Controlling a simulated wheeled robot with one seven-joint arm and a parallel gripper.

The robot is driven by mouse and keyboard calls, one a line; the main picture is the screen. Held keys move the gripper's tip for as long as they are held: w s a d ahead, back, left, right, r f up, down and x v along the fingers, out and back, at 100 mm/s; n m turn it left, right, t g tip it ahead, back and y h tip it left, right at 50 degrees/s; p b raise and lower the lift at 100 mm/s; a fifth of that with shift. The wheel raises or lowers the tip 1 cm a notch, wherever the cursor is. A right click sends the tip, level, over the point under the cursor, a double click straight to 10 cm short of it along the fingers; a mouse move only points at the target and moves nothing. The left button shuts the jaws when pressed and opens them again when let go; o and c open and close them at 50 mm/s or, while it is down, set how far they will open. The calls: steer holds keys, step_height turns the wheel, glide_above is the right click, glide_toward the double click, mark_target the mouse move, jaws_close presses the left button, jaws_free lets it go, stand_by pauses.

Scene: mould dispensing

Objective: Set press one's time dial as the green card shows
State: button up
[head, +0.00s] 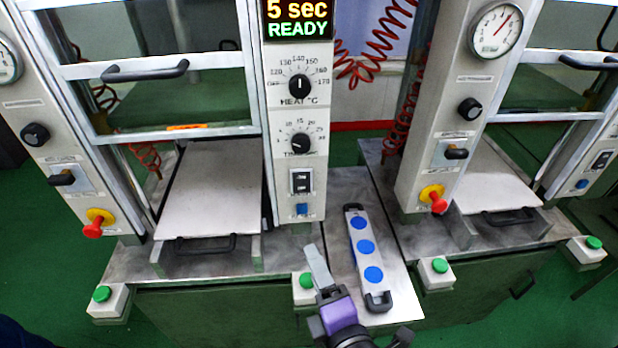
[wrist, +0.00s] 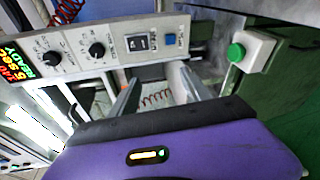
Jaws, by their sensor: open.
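The time dial (head: 300,143) is a black knob on the grey panel below the heat dial (head: 299,87). Its pointer is turned to the left, at the low end of its scale. The display (head: 297,20) above reads "5 sec READY"; its top is cut off. In the wrist view the panel lies sideways, with the time dial (wrist: 97,49) left of the fingers. My gripper (head: 317,266) is open and empty, below and in front of the panel, apart from the dial. Its fingers (wrist: 158,92) show in the wrist view. I see no green card.
Below the dial are a black switch (head: 301,181) and a blue button (head: 302,209). A green button box (head: 306,285) stands beside my gripper. A bar with blue discs (head: 364,250) lies to its right. A second press column (head: 437,130) stands further right.

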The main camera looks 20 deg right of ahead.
steer(key=w+r+n+h, duration=0.2)
steer(key=w+r+n, duration=0.1)
steer(key=w+r, duration=0.35)
steer(key=n+t+h, duration=0.1)
steer(key=n+h, duration=0.2)
glide_toward(301, 147)
steer(key=w, duration=0.1)
steer(key=p+x, duration=0.1)
steer(key=x, duration=0.7)
steer(key=shift+d, duration=0.2)
steer(key=shift+c, duration=0.3)
jaws_close()
